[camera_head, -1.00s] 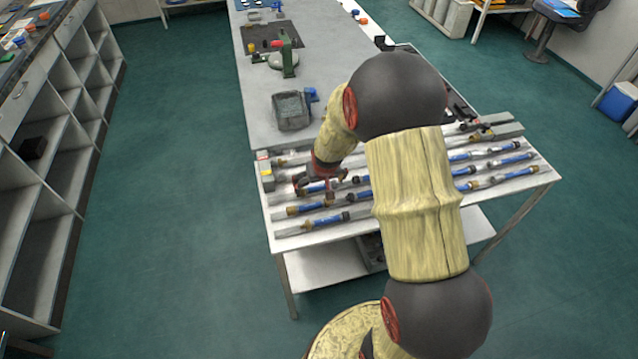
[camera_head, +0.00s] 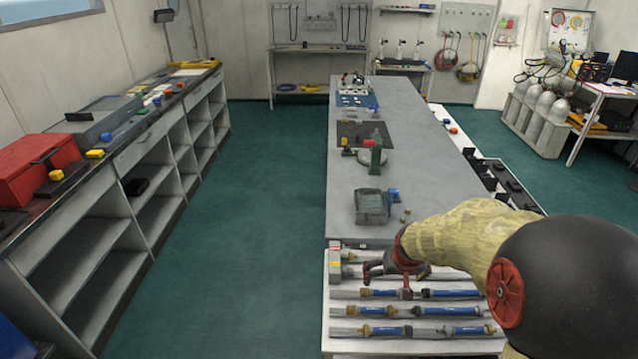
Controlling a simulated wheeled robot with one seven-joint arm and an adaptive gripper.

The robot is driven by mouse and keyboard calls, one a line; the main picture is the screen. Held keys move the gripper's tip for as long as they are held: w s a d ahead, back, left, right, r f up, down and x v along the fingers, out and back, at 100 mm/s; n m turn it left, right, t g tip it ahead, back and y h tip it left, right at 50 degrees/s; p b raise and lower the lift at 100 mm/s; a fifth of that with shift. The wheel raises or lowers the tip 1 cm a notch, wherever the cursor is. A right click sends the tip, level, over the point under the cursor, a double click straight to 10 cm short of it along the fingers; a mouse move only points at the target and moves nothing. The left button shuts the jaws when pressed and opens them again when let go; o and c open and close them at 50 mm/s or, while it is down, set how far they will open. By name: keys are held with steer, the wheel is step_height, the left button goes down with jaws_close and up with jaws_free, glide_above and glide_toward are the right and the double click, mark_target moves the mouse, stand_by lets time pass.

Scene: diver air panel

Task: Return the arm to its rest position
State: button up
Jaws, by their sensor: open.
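My gripper (camera_head: 398,281) is at the lower right of the head view, above the near end of the long table. It is open, with nothing seen between its fingers. My arm reaches in from the right edge, bent, and covers part of the table end. Below the gripper, a rack (camera_head: 345,345) carries several rows of tubes with blue sleeves and brass fittings. Whether the fingertips touch a tube cannot be told from this view.
A grey bin (camera_head: 373,207) and a green clamp-like tool (camera_head: 375,155) stand on the long grey table (camera_head: 425,150). A shelving counter (camera_head: 110,195) with a red case (camera_head: 38,165) runs along the left. Green floor (camera_head: 265,170) between them is clear. Gas cylinders (camera_head: 537,113) stand at the back right.

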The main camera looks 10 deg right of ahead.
steer(key=s+a+r+g, duration=0.1)
steer(key=s+a+g, duration=0.25)
steer(key=s, duration=0.55)
steer(key=s+a+r+n+t, duration=0.1)
steer(key=s+a+r+t, duration=0.1)
steer(key=s+a+r, duration=0.4)
steer(key=s+a+r+n+t+y, duration=0.1)
steer(key=s+a+r, duration=0.5)
steer(key=r, duration=0.7)
steer(key=shift+s+n+t, duration=0.6)
steer(key=shift+s+t, duration=0.15)
steer(key=shift+t, duration=0.1)
steer(key=shift+a, duration=0.1)
